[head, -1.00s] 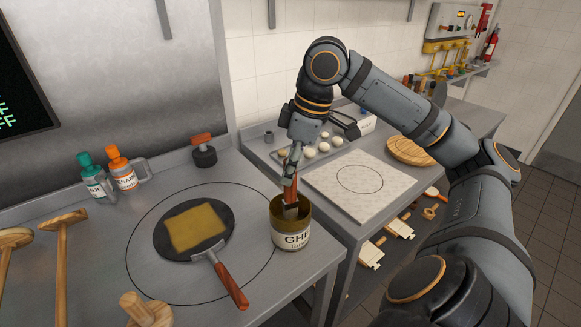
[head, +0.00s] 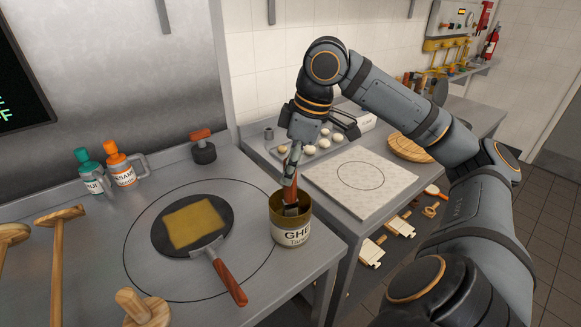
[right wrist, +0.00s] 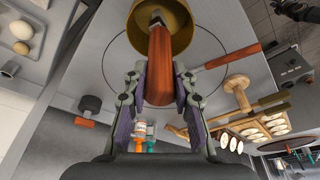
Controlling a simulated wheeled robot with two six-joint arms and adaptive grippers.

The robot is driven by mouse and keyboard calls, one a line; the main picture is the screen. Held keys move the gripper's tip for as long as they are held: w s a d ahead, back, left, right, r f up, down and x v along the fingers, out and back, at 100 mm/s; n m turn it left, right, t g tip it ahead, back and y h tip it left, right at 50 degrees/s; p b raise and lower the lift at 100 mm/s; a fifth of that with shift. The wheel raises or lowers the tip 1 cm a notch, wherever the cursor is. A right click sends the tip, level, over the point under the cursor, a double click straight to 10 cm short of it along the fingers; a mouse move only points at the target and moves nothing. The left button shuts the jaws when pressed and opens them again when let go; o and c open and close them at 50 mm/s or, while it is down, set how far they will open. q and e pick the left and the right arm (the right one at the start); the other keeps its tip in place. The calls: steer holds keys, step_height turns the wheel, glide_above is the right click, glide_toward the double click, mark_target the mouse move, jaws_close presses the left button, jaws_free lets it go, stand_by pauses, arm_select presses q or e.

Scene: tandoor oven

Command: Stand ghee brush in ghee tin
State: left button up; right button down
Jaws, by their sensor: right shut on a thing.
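The ghee brush (head: 290,194) has a reddish wooden handle and a metal ferrule. My right gripper (head: 292,160) is above the tin and shut on the brush handle. The brush points down, slightly tilted, with its lower end inside the tin's mouth; its bristles are hidden. In the right wrist view, the handle (right wrist: 160,65) lies between the two fingers, and the tin (right wrist: 176,15) is beyond it. My left gripper is not in view.
A dark pan (head: 165,238) with a yellow square piece lies left of the tin, its red handle (head: 229,277) pointing toward the front. Two labelled bottles (head: 121,168) stand at the back left. A pale board (head: 362,179) and a tray of dough balls (head: 312,148) are on the right counter.

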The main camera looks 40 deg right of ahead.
steer(key=shift+f, duration=0.15)
stand_by(0.3)
steer(key=shift+f+b, duration=0.6)
steer(key=shift+b, duration=0.15)
jaws_free()
stand_by(0.3)
steer(key=shift+r, duration=0.1)
steer(key=p+v, duration=0.4)
steer(key=v, duration=0.5)
steer(key=shift+p, duration=0.35)
stand_by(0.7)
stand_by(0.4)
